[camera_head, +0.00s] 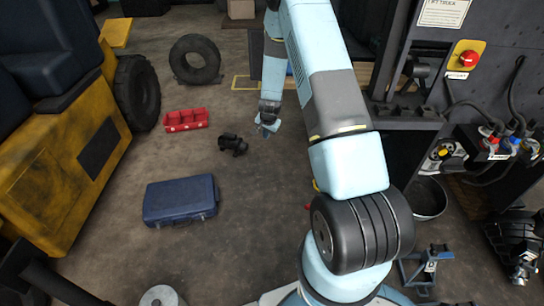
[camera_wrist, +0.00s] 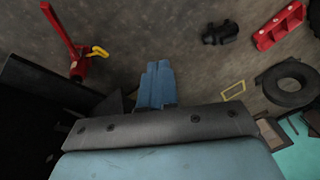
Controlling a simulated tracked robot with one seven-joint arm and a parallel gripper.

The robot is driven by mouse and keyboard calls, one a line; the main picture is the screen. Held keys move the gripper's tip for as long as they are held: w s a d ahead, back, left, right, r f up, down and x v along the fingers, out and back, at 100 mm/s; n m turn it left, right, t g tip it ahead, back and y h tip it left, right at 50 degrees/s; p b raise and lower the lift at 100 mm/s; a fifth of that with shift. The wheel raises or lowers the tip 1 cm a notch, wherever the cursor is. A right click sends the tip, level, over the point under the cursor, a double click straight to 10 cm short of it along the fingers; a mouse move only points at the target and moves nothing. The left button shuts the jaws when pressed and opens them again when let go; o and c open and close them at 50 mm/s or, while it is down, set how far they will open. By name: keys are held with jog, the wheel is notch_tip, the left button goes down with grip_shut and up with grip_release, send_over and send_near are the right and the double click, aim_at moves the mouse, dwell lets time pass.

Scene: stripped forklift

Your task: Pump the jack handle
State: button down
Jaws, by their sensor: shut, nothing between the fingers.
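A red jack-like thing (camera_wrist: 76,66) with a long red bar (camera_wrist: 60,30) and a small yellow piece (camera_wrist: 99,51) stands on the floor at the upper left of the wrist view. In the head view my arm hides most of it; only a small red bit (camera_head: 308,206) shows beside the arm. My gripper (camera_head: 266,127) hangs above the floor in the middle of the head view. In the wrist view its blue fingers (camera_wrist: 155,75) are together with nothing between them. They are apart from the red bar, to its right in that view.
A dark motor-like part (camera_head: 232,144), a red tray (camera_head: 186,120), a blue case (camera_head: 180,201) and a tire (camera_head: 195,60) lie on the floor. The yellow forklift body (camera_head: 50,170) stands left. A dark bench with hoses (camera_head: 495,135) stands right. Floor around the blue case is clear.

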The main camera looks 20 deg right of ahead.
jog(key=s+a+r+n, duration=0.2)
jog(key=s+r, duration=0.2)
jog(key=r, duration=0.8)
jog(key=s+a+r+n+t+y, duration=0.1)
jog(key=s+r, duration=0.3)
jog(key=r, duration=0.8)
jog(key=s+a+r+n, duration=0.2)
jog(key=s+r, duration=0.2)
jog(key=r, duration=0.8)
jog(key=s+r+n, duration=0.1)
jog(key=s+r, duration=0.3)
jog(key=s, duration=0.5)
jog(key=s+r+n, duration=0.2)
jog(key=s+r, duration=0.3)
jog(key=s, duration=0.5)
jog(key=s+r+n+t, duration=0.1)
jog(key=s+r, duration=0.4)
jog(key=s, duration=0.5)
jog(key=shift+s+a+h, duration=0.2)
jog(key=shift+a+h, duration=0.05)
jog(key=shift+h, duration=0.15)
